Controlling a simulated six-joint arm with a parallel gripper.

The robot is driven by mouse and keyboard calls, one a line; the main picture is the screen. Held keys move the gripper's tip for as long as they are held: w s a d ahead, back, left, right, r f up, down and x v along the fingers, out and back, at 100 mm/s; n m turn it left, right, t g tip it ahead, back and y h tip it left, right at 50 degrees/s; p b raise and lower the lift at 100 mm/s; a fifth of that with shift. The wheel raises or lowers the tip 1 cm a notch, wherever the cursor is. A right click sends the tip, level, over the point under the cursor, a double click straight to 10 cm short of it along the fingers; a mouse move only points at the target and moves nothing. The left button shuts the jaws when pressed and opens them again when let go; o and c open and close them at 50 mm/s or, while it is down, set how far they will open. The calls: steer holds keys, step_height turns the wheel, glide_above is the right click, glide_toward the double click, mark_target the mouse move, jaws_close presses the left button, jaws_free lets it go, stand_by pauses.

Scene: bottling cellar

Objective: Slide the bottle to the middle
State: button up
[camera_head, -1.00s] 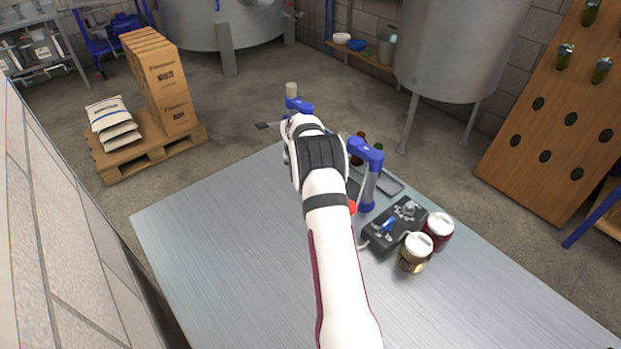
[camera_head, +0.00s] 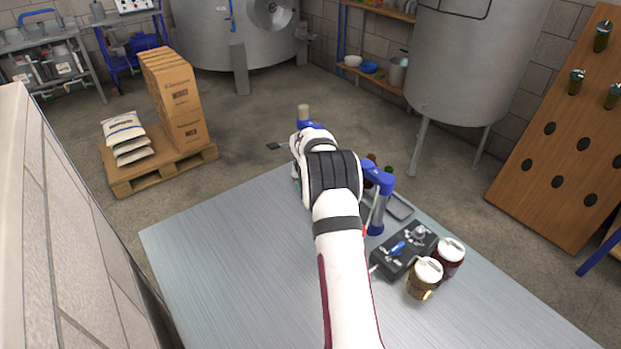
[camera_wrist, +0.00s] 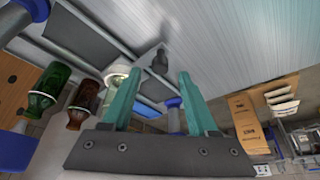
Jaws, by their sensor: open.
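In the wrist view, my gripper (camera_wrist: 160,73) has two teal fingers, spread apart with no object clearly held between them. A green bottle (camera_wrist: 47,88) and a brown bottle (camera_wrist: 84,100) show to the left of the fingers, apart from them. A pale, clear bottle-like thing (camera_wrist: 113,82) is close beside the left finger, partly hidden by it; I cannot tell whether they touch. In the head view, only small tops of the brown bottle (camera_head: 371,157) and the green bottle (camera_head: 389,170) show behind the arm, which hides my gripper there.
The metal table (camera_head: 230,250) has clear room left of the arm. A blue stand (camera_head: 377,195) and a grey tray (camera_head: 402,208) are just right of the arm. A black control box (camera_head: 404,250) and two lidded jars (camera_head: 424,278) stand nearer.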

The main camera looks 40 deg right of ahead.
steer(key=v, duration=1.3)
steer(key=s+a+r+n+g+y, duration=0.1)
steer(key=s+a+r, duration=0.3)
steer(key=a, duration=0.5)
steer(key=s+a+r+y, duration=0.1)
steer(key=s+a+r, duration=0.1)
steer(key=s+a, duration=0.55)
steer(key=s+a+f+n+g+y, duration=0.1)
steer(key=s+a, duration=0.6)
steer(key=s, duration=0.4)
steer(key=s+a+f+n+g+y, duration=0.1)
steer(key=s+a+f+y, duration=0.1)
steer(key=s+a, duration=0.6)
steer(key=s, duration=0.4)
steer(key=shift+a, duration=0.2)
steer(key=shift+f, duration=0.15)
